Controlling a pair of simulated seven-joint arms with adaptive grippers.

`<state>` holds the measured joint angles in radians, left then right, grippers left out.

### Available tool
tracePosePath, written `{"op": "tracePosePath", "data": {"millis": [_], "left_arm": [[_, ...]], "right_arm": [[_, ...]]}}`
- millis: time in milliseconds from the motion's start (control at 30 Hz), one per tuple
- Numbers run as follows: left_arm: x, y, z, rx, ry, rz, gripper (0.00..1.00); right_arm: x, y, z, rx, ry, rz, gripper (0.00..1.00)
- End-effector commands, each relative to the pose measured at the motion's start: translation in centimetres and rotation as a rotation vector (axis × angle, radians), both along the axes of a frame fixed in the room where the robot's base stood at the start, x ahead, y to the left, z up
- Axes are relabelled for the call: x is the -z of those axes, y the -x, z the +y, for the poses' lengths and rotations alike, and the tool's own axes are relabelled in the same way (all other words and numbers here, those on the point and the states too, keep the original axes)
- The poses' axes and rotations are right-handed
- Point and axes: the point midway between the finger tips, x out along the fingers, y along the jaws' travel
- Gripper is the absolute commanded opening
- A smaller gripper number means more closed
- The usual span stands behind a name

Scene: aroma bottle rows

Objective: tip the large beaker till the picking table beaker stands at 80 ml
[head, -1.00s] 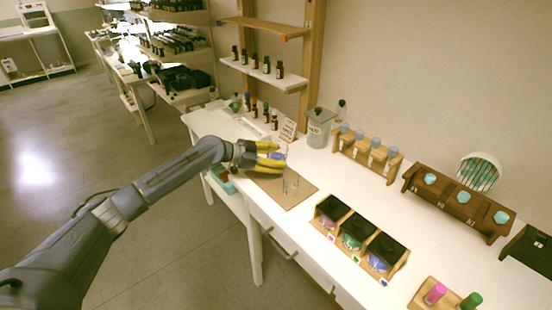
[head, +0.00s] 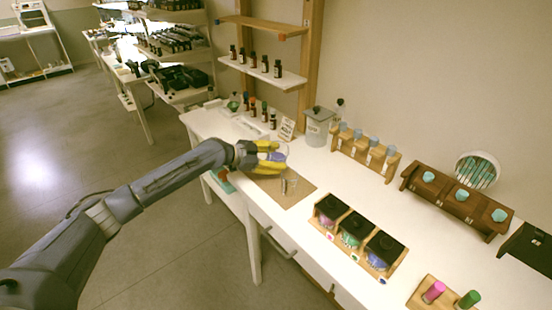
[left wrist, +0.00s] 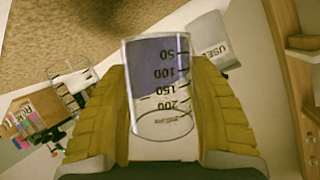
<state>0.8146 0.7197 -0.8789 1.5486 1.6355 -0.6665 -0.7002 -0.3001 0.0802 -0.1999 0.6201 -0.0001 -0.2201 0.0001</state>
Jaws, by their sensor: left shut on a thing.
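My left gripper (head: 268,157) is shut on the large beaker (head: 279,156), with yellow fingers on both sides of it. In the left wrist view the large beaker (left wrist: 160,100) is clear, with black marks from 50 to 200 and blue-violet liquid towards its 50 end. Its exact tilt is hard to tell. The picking table beaker (head: 290,184), small and clear, stands on a brown mat (head: 300,195) just in front of the gripper. Its liquid level is too small to read. My right gripper is out of view.
A grey lidded bin (head: 318,128) stands behind the mat, with a card (head: 287,129) beside it. A rack of black-lidded jars (head: 355,235) is to the right. Small bottles (head: 252,107) stand behind the gripper. The white table (head: 335,185) is clear between mat and back rack.

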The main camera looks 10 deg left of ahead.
Motion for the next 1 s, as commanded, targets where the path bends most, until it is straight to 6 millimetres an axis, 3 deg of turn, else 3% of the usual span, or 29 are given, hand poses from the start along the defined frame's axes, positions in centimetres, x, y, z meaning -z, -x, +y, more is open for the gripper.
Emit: {"op": "tracePosePath", "data": {"millis": [1000], "left_arm": [[-1.4, 0.3, -0.3, 0.000, -0.035, -0.046, 0.17]], "right_arm": [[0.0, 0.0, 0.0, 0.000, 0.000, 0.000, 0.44]]}}
